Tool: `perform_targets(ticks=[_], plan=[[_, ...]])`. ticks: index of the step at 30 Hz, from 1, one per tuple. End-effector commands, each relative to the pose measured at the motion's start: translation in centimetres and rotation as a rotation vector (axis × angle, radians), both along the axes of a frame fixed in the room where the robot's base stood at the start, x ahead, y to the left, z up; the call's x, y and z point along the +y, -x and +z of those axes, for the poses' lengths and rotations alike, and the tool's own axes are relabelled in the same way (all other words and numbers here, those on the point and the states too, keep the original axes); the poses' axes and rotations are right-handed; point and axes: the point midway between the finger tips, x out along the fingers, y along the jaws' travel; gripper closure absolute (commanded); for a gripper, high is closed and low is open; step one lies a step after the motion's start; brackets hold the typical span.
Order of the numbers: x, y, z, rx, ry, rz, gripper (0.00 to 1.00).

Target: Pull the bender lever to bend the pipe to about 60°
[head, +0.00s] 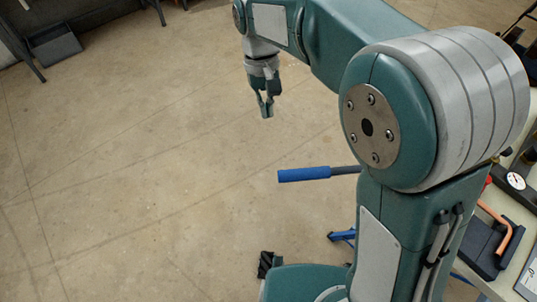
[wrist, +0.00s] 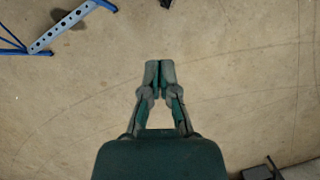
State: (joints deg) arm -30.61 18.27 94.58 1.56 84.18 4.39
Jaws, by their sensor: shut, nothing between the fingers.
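The bender lever shows in the head view as a grey rod with a blue grip (head: 304,174), sticking out to the left from behind my arm. The rest of the lever and the bender body are hidden by my arm. A bent copper-coloured pipe (head: 507,232) is at the right edge, on a dark block on a bench. My gripper (head: 267,112) is shut and empty, pointing down over open floor, above and left of the blue grip in the picture and apart from it. In the wrist view the fingertips (wrist: 159,64) are together, with only floor beyond.
A bench (head: 503,285) with a round gauge (head: 516,181) stands at the right, partly behind my arm. A dark bin (head: 55,46) lies at the far left. The middle floor is clear.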

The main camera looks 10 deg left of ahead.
Motion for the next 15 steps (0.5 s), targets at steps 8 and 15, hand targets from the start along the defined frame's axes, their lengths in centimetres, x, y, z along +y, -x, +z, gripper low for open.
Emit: perform_targets(ticks=[8,15], plan=[[-0.2,1.0,-3.5,0.003,0.005,0.000,1.00],[-0.8,2.3,-7.9,0.004,0.005,0.001,1.00]])
